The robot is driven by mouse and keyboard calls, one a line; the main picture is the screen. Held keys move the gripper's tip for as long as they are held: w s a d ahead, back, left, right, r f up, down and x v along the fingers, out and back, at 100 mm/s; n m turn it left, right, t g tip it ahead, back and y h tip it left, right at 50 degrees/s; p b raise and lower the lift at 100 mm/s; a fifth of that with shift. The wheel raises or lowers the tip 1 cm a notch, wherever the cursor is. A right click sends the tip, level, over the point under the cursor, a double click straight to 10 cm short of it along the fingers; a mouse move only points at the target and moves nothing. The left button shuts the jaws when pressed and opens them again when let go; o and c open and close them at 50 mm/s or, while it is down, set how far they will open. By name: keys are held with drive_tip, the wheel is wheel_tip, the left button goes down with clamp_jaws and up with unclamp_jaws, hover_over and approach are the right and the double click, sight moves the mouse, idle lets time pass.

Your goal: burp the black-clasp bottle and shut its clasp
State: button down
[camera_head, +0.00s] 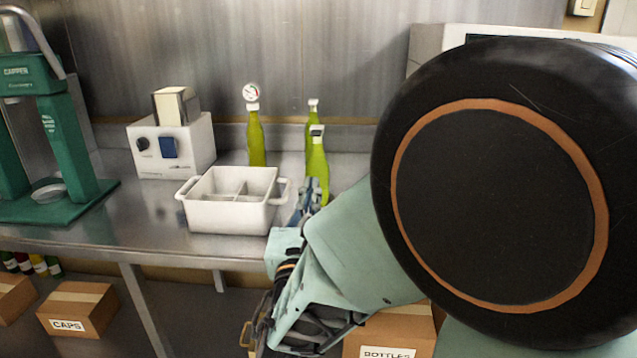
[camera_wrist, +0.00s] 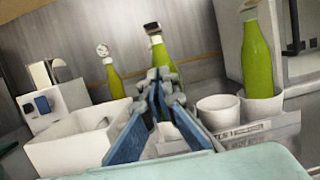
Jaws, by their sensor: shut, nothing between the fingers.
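A green bottle with a black top (camera_head: 317,160) stands upright on the steel counter, right of the white two-compartment tub (camera_head: 230,213). In the wrist view a black-topped green bottle (camera_wrist: 164,58) stands straight behind my fingertips, its lower part hidden by them. My gripper (camera_head: 308,193) is shut and empty, low in front of the bottle in the head view; its blue fingers are together in the wrist view (camera_wrist: 160,82). I cannot tell whether the fingers touch the bottle or how its clasp sits.
A green bottle with a round gauge (camera_head: 256,135) stands behind the tub. Another green bottle (camera_head: 312,107) is farther back. A white box (camera_head: 185,152) and green capper (camera_head: 48,130) are left. The wrist view shows a white cup (camera_wrist: 218,111) and a bottle (camera_wrist: 256,60) at right.

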drive_tip(key=x, duration=0.6)
drive_tip(key=shift+d, duration=0.1)
drive_tip(key=r, duration=0.3)
drive_tip(key=shift+w+r, duration=0.15)
drive_tip(key=shift+w, duration=0.15)
drive_tip(key=shift+r, duration=0.4)
drive_tip(key=shift+w, duration=0.1)
drive_tip(key=shift+r+p, duration=0.15)
drive_tip(key=shift+p, duration=0.2)
drive_tip(key=shift+r, duration=0.1)
drive_tip(key=shift+p, duration=0.5)
